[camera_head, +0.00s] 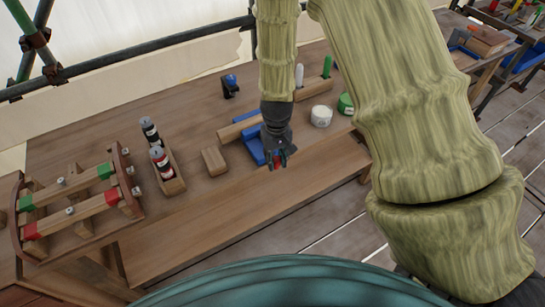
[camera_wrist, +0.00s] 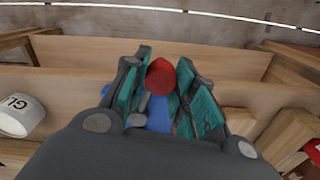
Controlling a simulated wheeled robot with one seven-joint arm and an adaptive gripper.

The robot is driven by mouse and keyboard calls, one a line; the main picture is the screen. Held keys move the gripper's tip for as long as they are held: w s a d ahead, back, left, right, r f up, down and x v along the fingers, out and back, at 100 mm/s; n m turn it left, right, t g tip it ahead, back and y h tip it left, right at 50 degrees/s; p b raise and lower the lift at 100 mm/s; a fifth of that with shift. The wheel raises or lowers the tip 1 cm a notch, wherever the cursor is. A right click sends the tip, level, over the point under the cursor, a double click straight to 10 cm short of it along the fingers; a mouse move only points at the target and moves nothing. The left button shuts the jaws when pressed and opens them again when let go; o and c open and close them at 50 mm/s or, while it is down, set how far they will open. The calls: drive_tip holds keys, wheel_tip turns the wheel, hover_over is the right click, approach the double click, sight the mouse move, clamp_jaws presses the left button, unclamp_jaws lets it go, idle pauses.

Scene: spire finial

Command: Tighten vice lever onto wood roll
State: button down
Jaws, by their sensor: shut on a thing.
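The blue vice (camera_head: 252,146) stands near the front edge of the workbench. The wood roll (camera_head: 236,129) lies in it, with its left end sticking out; my gripper and wrist hide the rest. My gripper (camera_head: 279,158) is at the front of the vice, shut on the red-ended vice lever. In the wrist view the lever's round red end (camera_wrist: 161,77) sits between the teal-padded fingers of my gripper (camera_wrist: 162,85). A blue part of the vice (camera_wrist: 158,115) shows behind it. The vice's jaws are mostly hidden, so how tightly they grip the roll cannot be told.
A small wood block (camera_head: 214,161) lies left of the vice. A rack with two bottles (camera_head: 162,160) and a wooden frame with clamps (camera_head: 78,205) stand further left. A white tub (camera_head: 321,116) and a green tin (camera_head: 345,103) are to the right. The bench front is mostly clear.

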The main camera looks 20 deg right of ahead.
idle(0.4)
drive_tip(key=c, duration=1.1)
unclamp_jaws()
drive_tip(key=shift+c, duration=0.2)
drive_tip(key=shift+r, duration=0.15)
wheel_tip(320, 180, up, 12)
drive_tip(key=shift+a+f, duration=0.1)
drive_tip(key=shift+f, duration=0.1)
